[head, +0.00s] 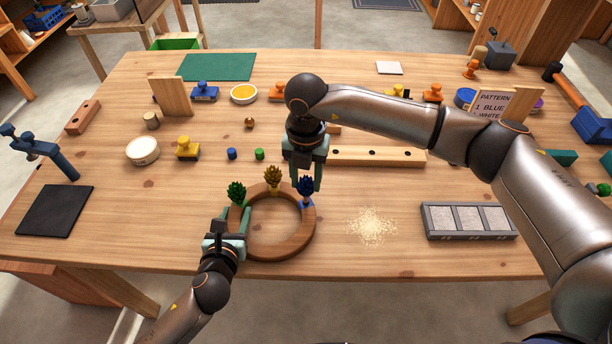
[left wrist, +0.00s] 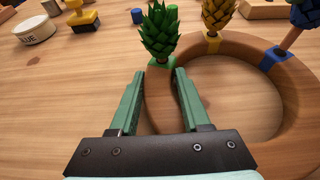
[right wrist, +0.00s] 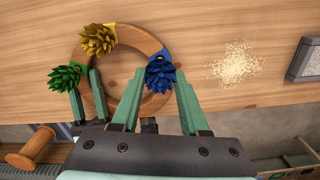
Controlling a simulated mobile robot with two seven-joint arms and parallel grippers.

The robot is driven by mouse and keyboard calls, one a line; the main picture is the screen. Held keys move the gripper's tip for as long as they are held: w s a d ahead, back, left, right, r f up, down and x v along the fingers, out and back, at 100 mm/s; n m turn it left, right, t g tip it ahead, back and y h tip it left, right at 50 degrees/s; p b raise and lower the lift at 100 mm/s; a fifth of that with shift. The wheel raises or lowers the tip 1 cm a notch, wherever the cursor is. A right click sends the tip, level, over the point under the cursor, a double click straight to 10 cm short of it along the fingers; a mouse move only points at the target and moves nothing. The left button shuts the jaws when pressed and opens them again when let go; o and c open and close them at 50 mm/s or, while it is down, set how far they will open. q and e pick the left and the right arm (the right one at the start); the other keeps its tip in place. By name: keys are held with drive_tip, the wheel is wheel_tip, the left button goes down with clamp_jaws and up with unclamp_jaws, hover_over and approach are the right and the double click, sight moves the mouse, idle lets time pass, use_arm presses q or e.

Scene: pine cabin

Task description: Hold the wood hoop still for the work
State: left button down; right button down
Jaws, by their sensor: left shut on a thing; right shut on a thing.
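The wood hoop (head: 280,252) lies flat at the table's front. Green (head: 236,191), yellow (head: 273,177) and blue (head: 306,186) cone-like pieces stand on matching coloured pads around its far half. My left gripper (head: 236,217) is shut on the hoop's left rim, beside the green piece. The left wrist view shows the rim (left wrist: 238,42) running between and beyond its fingers (left wrist: 165,78). My right gripper (head: 307,180) comes down from above and is shut on the blue piece, which shows between its fingers in the right wrist view (right wrist: 160,74).
Pale crumbs (head: 370,226) lie right of the hoop, before a grey three-part tray (head: 468,236). Behind stand a board with holes (head: 380,156), small blue and green pegs (head: 259,154) and a yellow stamp (head: 187,148). A black mat (head: 55,210) lies far left.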

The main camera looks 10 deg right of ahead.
drive_tip(key=shift+f, duration=0.95)
drive_tip(key=shift+f, duration=0.25)
drive_tip(key=shift+c, duration=1.7)
unclamp_jaws()
drive_tip(key=shift+r, duration=0.1)
use_arm(q)
drive_tip(key=shift+f, duration=0.1)
use_arm(e)
wheel_tip(320, 180, up, 12)
drive_tip(key=shift+f, duration=0.1)
use_arm(q)
drive_tip(key=shift+c, duration=1.4)
unclamp_jaws()
drive_tip(key=shift+s, duration=0.1)
